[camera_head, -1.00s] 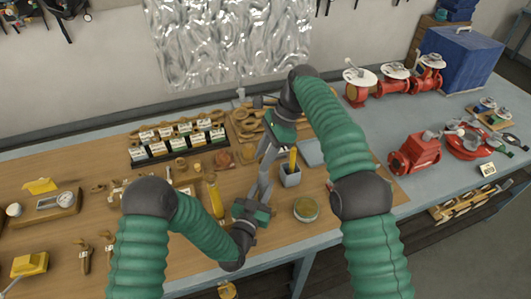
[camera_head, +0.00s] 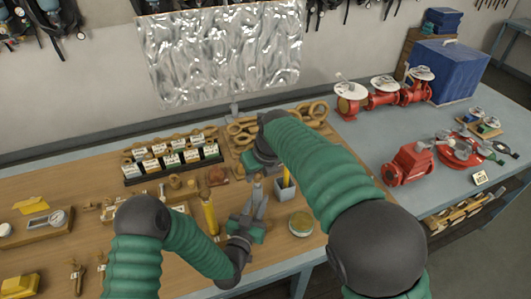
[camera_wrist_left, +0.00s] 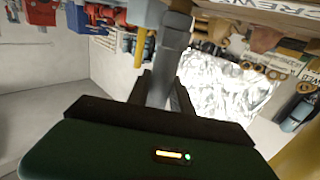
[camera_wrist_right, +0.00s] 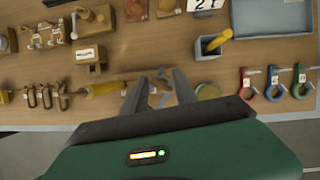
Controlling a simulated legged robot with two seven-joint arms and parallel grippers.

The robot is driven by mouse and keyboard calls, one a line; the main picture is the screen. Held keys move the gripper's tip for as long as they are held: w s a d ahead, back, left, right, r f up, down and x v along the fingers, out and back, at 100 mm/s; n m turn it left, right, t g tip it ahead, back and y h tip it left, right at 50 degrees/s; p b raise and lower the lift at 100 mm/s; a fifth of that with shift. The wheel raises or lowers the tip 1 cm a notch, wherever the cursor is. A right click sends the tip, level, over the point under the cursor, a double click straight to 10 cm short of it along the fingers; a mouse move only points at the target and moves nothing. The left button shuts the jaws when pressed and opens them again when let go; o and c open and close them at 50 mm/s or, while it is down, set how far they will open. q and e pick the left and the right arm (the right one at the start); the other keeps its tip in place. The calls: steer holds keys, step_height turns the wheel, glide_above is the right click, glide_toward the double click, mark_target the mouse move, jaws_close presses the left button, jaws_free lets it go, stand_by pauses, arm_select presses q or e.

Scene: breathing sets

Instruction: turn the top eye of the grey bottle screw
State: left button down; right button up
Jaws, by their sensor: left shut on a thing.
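My left gripper (camera_head: 250,212) is shut on the grey bottle screw (camera_wrist_left: 174,45) and holds it roughly upright above the front of the bench. In the left wrist view the grey body stands between the two fingers. In the head view its upper part shows just above the left gripper, below the right wrist. My right gripper (camera_wrist_right: 160,80) is over the bench with its fingers apart. A small grey piece shows between or below them; I cannot tell whether they touch the top eye. My right arm hides much of the right gripper in the head view.
A grey cup (camera_wrist_right: 212,46) with a yellow handle and a round tin (camera_head: 300,223) are close on the right. Labelled boxes (camera_head: 172,160) stand behind; red valves (camera_head: 408,162) stand at the right.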

steer(key=v, duration=1.2)
steer(key=o, duration=0.4)
steer(key=shift+a+f+n, duration=0.1)
steer(key=shift+n, duration=0.2)
steer(key=shift+o, duration=1)
steer(key=shift+s+a+f+n, duration=0.1)
steer(key=shift+a+f+n, duration=0.1)
steer(key=shift+n, duration=0.6)
steer(key=n, duration=0.2)
steer(key=a+n+h, duration=0.1)
steer(key=n, duration=0.4)
steer(key=shift+s+a+f+g+h, duration=0.2)
steer(key=shift+a+f+g+h, duration=0.1)
steer(key=shift+f, duration=0.05)
steer(key=w+f+n, duration=0.1)
steer(key=f+n, duration=0.2)
steer(key=n, duration=0.2)
steer(key=w+f+n+h, duration=0.1)
steer(key=w+f+n, duration=0.1)
steer(key=n, duration=0.4)
steer(key=w+f+n+h, duration=0.1)
steer(key=f+n, duration=0.3)
steer(key=n, duration=0.1)
steer(key=shift+w+f, duration=0.4)
jaws_close()
